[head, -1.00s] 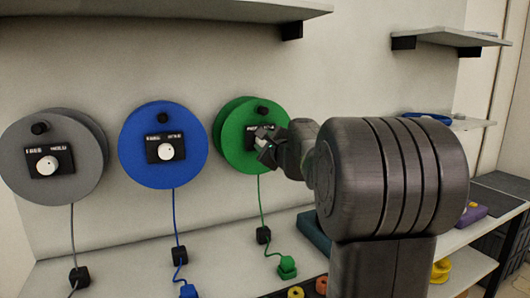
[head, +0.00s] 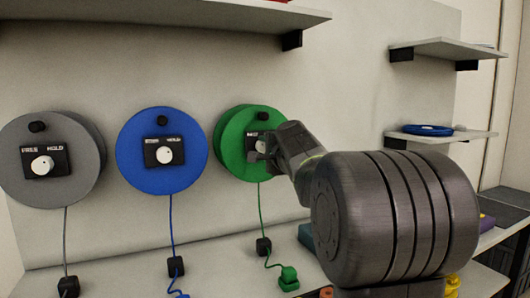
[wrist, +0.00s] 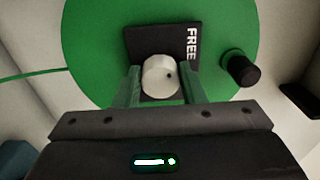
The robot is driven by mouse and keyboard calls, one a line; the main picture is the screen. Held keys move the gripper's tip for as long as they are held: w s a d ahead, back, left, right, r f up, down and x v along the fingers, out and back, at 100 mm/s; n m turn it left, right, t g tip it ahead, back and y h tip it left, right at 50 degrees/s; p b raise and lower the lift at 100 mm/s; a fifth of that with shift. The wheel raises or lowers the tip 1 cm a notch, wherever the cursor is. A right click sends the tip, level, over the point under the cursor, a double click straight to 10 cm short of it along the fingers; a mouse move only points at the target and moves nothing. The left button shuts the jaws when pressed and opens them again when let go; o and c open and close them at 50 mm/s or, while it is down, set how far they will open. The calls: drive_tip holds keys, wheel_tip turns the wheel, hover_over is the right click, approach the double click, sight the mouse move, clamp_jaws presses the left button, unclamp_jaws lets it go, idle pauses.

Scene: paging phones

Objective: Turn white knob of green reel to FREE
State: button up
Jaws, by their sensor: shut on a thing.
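The green reel (head: 234,140) hangs on the wall, right of the blue one. Its black plate (wrist: 152,42) carries a white round knob (wrist: 158,77) with a small dark dot on its right side in the wrist view. The word FREE (wrist: 191,44) reads sideways on the plate, up and right of the knob. My gripper (wrist: 161,88) is shut on the knob, one finger on each side; it also shows in the head view (head: 260,150). In the head view my gripper hides much of the knob and plate.
The blue reel (head: 135,150) and grey reel (head: 85,165) hang to the left with their own knobs. A black crank knob (wrist: 240,68) sticks out of the green reel. A green cord (head: 261,212) hangs to a plug (head: 288,278). A shelf (head: 170,20) is above.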

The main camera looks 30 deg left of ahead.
idle(0.4)
drive_tip(key=o, duration=1)
drive_tip(key=shift+s, duration=0.1)
drive_tip(key=b+v, duration=0.1)
drive_tip(key=v, duration=1.2)
drive_tip(key=shift+s+d, duration=0.25)
drive_tip(key=shift+a, duration=0.1)
drive_tip(key=p+x, duration=0.1)
drive_tip(key=x, duration=1.2)
drive_tip(key=shift+w+a, duration=0.2)
drive_tip(key=shift+w, duration=0.15)
drive_tip(key=shift+s+d, duration=0.1)
